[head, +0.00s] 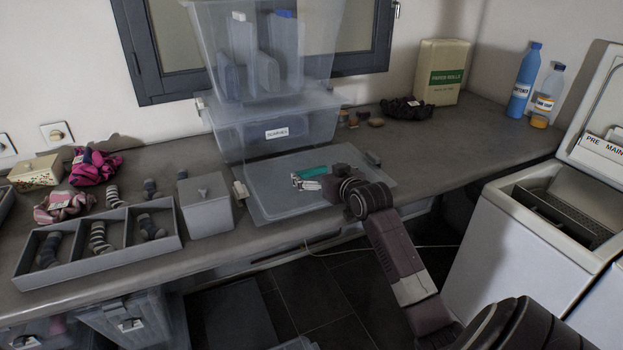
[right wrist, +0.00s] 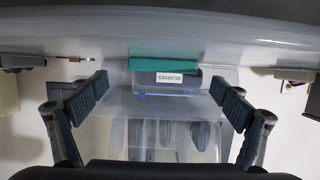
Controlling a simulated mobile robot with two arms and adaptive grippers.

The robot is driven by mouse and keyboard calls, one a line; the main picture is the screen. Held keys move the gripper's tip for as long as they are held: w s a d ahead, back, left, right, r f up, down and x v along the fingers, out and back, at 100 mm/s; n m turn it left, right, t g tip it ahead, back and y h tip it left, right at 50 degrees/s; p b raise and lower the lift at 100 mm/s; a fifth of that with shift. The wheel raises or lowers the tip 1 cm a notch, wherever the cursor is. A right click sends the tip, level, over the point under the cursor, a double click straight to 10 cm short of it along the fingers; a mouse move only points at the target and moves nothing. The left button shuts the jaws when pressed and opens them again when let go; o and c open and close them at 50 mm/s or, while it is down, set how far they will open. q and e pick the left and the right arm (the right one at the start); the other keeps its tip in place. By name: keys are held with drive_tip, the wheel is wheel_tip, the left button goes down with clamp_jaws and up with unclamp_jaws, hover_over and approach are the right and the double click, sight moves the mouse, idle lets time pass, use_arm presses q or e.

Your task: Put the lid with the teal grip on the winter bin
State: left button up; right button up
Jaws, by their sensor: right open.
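A clear lid (head: 267,196) lies flat on the grey counter, below the stacked bins in the head view. Its teal grip (head: 310,172) stands up near the lid's middle; the teal grip also shows in the right wrist view (right wrist: 163,64). My right gripper (head: 306,182) is open and empty, close beside the grip in the head view. In the wrist view the grip lies between the spread fingers in the picture, apart from both. I see no label that reads winter; labels on the bins (head: 130,326) under the counter are too small to read. My left gripper is not in view.
A clear bin (head: 235,142) labelled SCARVES stands right behind the lid, with another filled bin (head: 203,40) on it. A divided sock tray (head: 95,266) and a grey box (head: 205,207) stand left. Washers (head: 510,250) stand right. The counter right of the lid is mostly clear.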

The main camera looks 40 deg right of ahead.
sight(311, 169)
drive_tip(key=shift+a+x, duration=0.2)
drive_tip(key=shift+x, duration=2.05)
drive_tip(key=shift+f, duration=0.15)
drive_tip(key=c, duration=1.5)
drive_tip(key=shift+r, duration=0.2)
drive_tip(key=shift+r, duration=0.25)
drive_tip(key=r, duration=0.2)
drive_tip(key=shift+s+a+r, duration=0.15)
drive_tip(key=shift+s+r, duration=0.15)
drive_tip(key=s+a, duration=0.1)
drive_tip(key=s, duration=0.4)
drive_tip(key=s+a+b, duration=0.1)
drive_tip(key=s+a, duration=0.1)
drive_tip(key=s, duration=0.4)
drive_tip(key=s+a, duration=0.2)
drive_tip(key=s, duration=0.3)
drive_tip(key=shift+s+a+b, duration=0.1)
drive_tip(key=shift+s+b, duration=0.2)
drive_tip(key=shift+b, duration=0.1)
drive_tip(key=shift+s, duration=0.1)
